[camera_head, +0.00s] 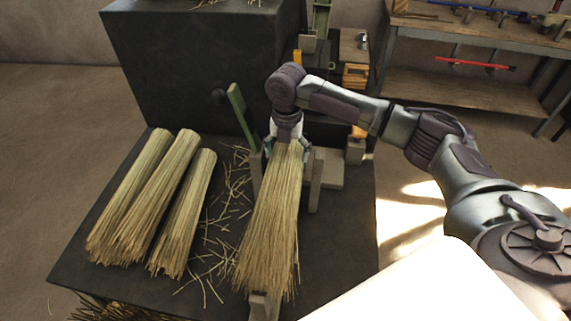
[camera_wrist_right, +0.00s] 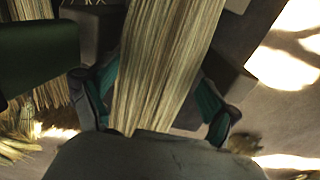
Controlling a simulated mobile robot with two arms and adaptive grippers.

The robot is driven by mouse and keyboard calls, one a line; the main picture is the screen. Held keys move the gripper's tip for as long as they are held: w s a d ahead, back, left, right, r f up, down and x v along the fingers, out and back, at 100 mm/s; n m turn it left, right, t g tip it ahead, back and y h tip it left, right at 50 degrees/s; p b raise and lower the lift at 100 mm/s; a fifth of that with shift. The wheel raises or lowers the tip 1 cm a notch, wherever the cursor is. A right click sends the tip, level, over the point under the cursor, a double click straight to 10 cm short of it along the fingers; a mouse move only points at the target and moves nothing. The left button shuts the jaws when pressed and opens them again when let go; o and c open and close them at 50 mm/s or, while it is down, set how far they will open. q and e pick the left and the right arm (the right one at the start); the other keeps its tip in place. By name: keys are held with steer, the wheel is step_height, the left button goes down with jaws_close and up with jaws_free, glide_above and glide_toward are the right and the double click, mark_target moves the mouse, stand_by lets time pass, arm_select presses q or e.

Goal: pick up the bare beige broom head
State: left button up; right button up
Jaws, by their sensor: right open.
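In the right wrist view the broom head (camera_wrist_right: 165,60) runs between the two spread fingers of the right gripper (camera_wrist_right: 157,108), one finger on each side. The gripper is open; I cannot tell whether the fingers touch the straw. The tip of the narrow end is hidden by the gripper. My left gripper is not in view.
Several straw bundles (camera_head: 150,195) lie on the dark bench (camera_head: 335,235) to the left, with loose straw between. A green lever (camera_head: 240,112) stands close left of the gripper. A dark machine box (camera_head: 195,65) rises behind. A shelf (camera_head: 480,85) stands at back right.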

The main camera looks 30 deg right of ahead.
step_height(320, 180, down, 2)
steer(key=shift+s+a+f+p, duration=0.15)
steer(key=shift+f+p, duration=0.1)
steer(key=shift+p, duration=0.35)
step_height(320, 180, down, 2)
steer(key=shift+f, duration=0.45)
steer(key=shift+c, duration=0.2)
steer(key=c, duration=1.1)
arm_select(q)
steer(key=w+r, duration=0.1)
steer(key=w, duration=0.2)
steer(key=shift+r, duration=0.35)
arm_select(e)
steer(key=shift+o, duration=0.2)
